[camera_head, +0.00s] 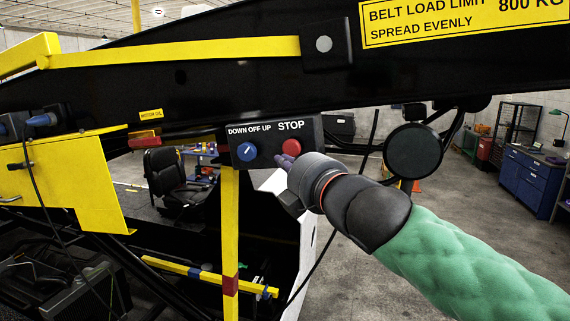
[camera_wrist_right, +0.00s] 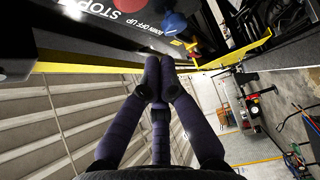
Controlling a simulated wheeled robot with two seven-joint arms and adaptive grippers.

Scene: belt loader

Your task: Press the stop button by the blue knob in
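The control panel (camera_head: 269,133) on the black beam carries a red stop button (camera_head: 291,147) under the word STOP and a blue knob (camera_head: 246,151) to its left, under DOWN OFF UP. My right gripper (camera_head: 284,161) has its purple fingertips just below the red button in the head view; whether they touch it I cannot tell. In the right wrist view the fingertips (camera_wrist_right: 157,80) are drawn together with nothing between them. The red button (camera_wrist_right: 128,3) is cut by the top edge there, with the blue knob (camera_wrist_right: 173,22) beside it. My left gripper is not in view.
A yellow post (camera_head: 230,245) stands below the panel. A round black lamp-like part (camera_head: 413,151) hangs to the right, near my right arm. A yellow plate (camera_head: 65,185) is at the left. Open floor and a blue cabinet (camera_head: 528,187) lie at the right.

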